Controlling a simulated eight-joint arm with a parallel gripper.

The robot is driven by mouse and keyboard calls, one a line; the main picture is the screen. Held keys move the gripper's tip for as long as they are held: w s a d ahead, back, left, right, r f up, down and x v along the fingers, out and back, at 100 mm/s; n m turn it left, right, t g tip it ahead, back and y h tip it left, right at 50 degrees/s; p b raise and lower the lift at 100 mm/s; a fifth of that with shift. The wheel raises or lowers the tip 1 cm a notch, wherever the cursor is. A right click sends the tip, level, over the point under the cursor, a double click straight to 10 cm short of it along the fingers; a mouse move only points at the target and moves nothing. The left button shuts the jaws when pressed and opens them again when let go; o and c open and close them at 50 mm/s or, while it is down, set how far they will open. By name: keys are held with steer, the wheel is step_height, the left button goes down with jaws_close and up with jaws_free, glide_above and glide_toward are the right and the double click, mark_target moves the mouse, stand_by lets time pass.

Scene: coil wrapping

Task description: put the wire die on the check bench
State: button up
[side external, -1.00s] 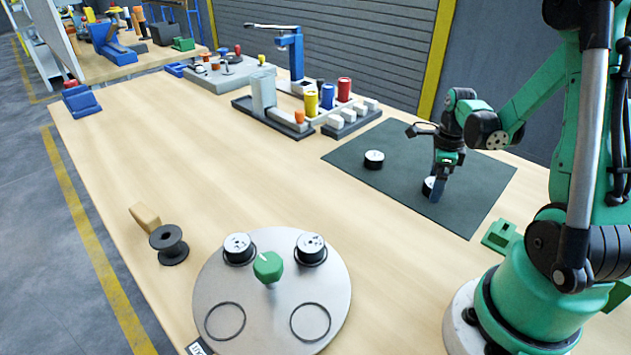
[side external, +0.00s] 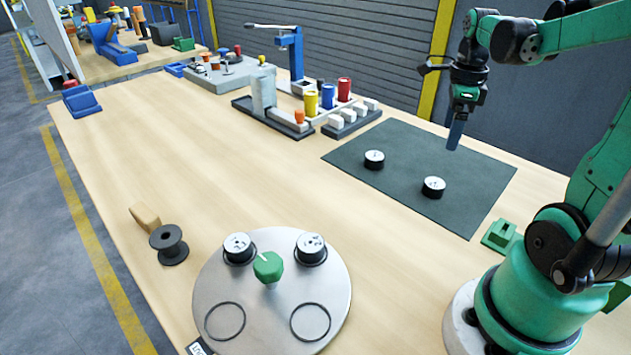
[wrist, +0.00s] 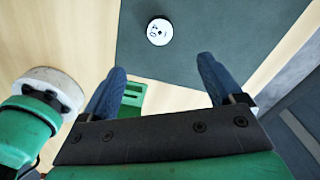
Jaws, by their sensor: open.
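Two round black dies with white tops stand apart on the dark green mat (side external: 400,150): a nearer right one (side external: 433,187) and a farther left one (side external: 374,159). Two similar white-topped discs sit inside black rings on the round grey plate (side external: 275,300), a left one (side external: 237,246) and a right one (side external: 311,246). My gripper (side external: 453,146) is open and empty, raised above the mat's far right part. In the wrist view, nothing is between its blue fingers (wrist: 162,66), and one white-topped die (wrist: 159,31) lies on the mat beyond them. No label shows which area is the check bench.
The plate carries a green knob (side external: 267,266) and two empty rings in front. A black spool (side external: 169,244) lies left of it. Racks with coloured cylinders (side external: 327,97) stand behind the mat. A green block (side external: 499,236) is near my base. The table's middle is clear.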

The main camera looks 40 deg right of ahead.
steer(key=w+a+n+t, duration=0.2)
steer(key=a+n, duration=0.8)
steer(key=n, duration=0.5)
steer(key=w+a+n+t, duration=0.2)
steer(key=a+n+t, duration=0.3)
steer(key=a+n, duration=0.6)
steer(key=n, duration=0.4)
steer(key=shift+w+r+n, duration=0.3)
steer(key=shift+w+r, duration=0.05)
steer(key=shift+w, duration=0.05)
steer(key=shift+o, duration=0.3)
